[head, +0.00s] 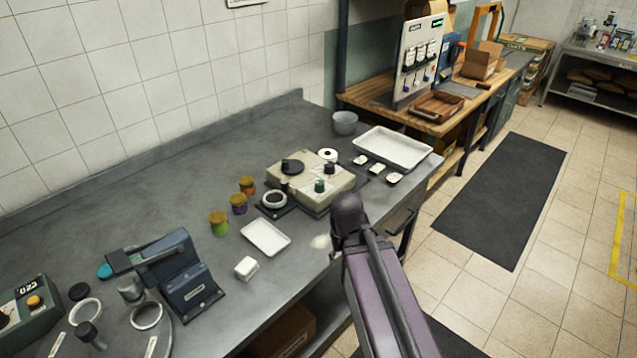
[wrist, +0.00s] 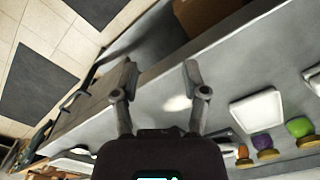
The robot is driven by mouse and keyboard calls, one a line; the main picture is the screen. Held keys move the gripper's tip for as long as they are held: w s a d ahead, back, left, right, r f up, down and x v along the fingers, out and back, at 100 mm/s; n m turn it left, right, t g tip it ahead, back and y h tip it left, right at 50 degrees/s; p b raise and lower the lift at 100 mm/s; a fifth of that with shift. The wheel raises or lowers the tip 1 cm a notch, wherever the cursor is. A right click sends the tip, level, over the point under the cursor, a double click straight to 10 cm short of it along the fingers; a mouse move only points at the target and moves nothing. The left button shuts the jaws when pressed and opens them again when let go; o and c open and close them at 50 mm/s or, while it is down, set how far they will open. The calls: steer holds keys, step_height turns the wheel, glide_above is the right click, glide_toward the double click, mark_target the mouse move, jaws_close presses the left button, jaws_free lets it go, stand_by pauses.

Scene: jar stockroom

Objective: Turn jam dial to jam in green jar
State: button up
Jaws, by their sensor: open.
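Three small jars with brownish lids stand on the grey bench in the head view: a green jar (head: 219,225), a purple jar (head: 238,206) and an orange jar (head: 247,187). The green jar (wrist: 299,128) also shows in the wrist view, at the right. My gripper (wrist: 160,78) is open and empty above the bench's front edge, apart from the jars. Its fingers do not show clearly in the head view.
A small white tray (head: 266,238) and a white block (head: 246,268) lie in front of the jars. A blue-grey device (head: 180,275) stands left. A larger white tray (head: 392,148) and a grey cup (head: 345,122) are at the far end. The bench behind the jars is clear.

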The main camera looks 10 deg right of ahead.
steer(key=o, duration=0.3)
steer(key=shift+o, duration=0.2)
steer(key=shift+w+r, duration=0.15)
steer(key=shift+w, duration=0.05)
step_height(320, 180, up, 16)
steer(key=n+p, duration=1)
steer(key=p, duration=0.7)
glide_above(319, 182)
steer(key=shift+d+r+n, duration=0.1)
steer(key=shift+r+n, duration=0.05)
steer(key=shift+n, duration=0.15)
steer(key=shift+f+b, duration=0.2)
steer(key=shift+b, duration=0.2)
step_height(319, 182, down, 13)
steer(key=b, duration=1.3)
steer(key=shift+f, duration=0.2)
